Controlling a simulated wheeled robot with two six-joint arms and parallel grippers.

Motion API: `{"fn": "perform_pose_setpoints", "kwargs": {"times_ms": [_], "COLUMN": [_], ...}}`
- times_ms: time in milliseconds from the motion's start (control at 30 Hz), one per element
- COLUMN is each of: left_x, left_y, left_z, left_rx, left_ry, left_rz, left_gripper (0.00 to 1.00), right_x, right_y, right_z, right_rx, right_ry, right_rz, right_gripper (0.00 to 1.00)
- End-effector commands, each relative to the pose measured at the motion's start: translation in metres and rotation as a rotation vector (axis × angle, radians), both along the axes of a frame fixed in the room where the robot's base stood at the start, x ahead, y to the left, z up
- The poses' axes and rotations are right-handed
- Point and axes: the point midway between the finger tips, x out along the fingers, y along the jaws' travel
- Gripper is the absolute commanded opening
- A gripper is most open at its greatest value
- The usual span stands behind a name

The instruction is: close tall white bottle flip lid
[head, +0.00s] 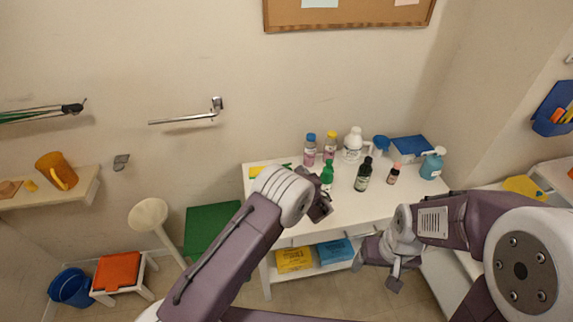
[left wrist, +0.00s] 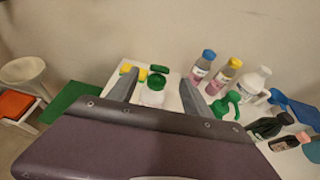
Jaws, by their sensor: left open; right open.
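The white bottle (left wrist: 152,98) with a green flip lid (left wrist: 158,69) stands on the white table in the left wrist view. The lid appears raised above its green cap. My left gripper (left wrist: 161,80) is open, its two grey fingers on either side of the bottle in that view; I cannot tell whether they touch it. In the head view my left gripper (head: 319,206) is over the table's front left, and my arm hides most of the bottle. My right gripper (head: 395,282) is open and empty, low before the table's front.
Yellow and blue packs lie on the shelf below.

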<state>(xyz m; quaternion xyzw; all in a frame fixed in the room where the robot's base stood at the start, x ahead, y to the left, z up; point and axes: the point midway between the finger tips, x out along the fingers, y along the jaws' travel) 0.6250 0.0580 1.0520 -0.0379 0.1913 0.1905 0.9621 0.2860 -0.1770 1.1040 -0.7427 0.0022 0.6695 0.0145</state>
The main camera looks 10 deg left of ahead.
Motion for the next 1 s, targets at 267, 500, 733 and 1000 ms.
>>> {"fn": "perform_pose_setpoints", "kwargs": {"times_ms": [267, 500, 733, 1000], "left_x": [0.045, 0.056, 0.056, 0.055], "left_y": [0.020, 0.024, 0.024, 0.024], "left_z": [-0.018, -0.024, -0.024, -0.027], "left_rx": [-0.001, 0.000, -0.001, 0.003], "left_ry": [0.000, -0.001, 0.000, -0.004], "left_rz": [0.004, 0.001, 0.001, 0.002], "left_gripper": [0.58, 0.58, 0.44, 0.00], "right_x": [0.000, 0.000, 0.000, 0.000], "right_y": [0.000, 0.000, 0.000, 0.000], "right_z": [0.017, 0.019, 0.019, 0.014], "right_rx": [0.000, 0.000, 0.000, 0.000], "right_ry": [0.000, 0.000, 0.000, 0.000], "right_rz": [0.000, 0.000, 0.000, 0.000], "right_gripper": [0.77, 0.77, 0.77, 0.77]}}
